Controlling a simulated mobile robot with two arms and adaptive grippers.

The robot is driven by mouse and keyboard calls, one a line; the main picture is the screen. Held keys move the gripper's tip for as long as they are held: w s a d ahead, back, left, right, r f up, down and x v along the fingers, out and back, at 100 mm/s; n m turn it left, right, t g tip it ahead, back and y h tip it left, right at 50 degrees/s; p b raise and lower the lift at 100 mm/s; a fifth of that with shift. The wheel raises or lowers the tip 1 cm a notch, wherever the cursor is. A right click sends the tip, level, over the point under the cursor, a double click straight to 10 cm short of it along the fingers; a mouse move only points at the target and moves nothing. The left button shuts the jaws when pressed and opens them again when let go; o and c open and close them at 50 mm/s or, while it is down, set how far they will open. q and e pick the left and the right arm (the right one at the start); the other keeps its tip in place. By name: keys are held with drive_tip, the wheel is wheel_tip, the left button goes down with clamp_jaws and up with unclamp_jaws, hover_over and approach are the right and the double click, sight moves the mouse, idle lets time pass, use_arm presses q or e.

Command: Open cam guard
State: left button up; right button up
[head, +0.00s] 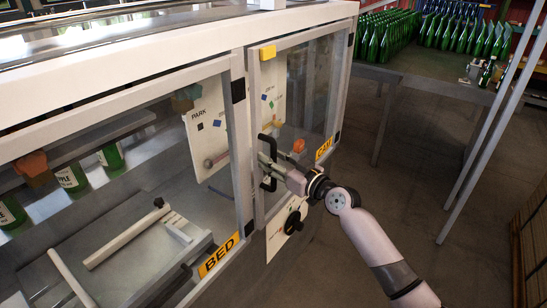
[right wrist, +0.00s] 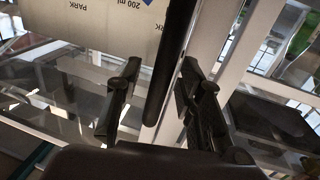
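The cam guard (head: 316,85) is a clear framed door at the right end of the machine, with a yellow CAM label (head: 323,148) low on its frame. It looks closed. Its black upright handle (head: 267,184) is on the left side of the door. My right gripper (head: 268,160) is at this handle. In the right wrist view the black handle bar (right wrist: 172,60) runs between the two fingers of the right gripper (right wrist: 160,85), which stand apart with gaps visible beside the bar. My left gripper is not in view.
A black knob (head: 293,222) on a white plate sits below the handle. A table (head: 420,82) with many green bottles stands at the back right. The floor between is clear.

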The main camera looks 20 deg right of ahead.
drive_tip(key=shift+c, duration=0.4)
clamp_jaws()
idle(0.5)
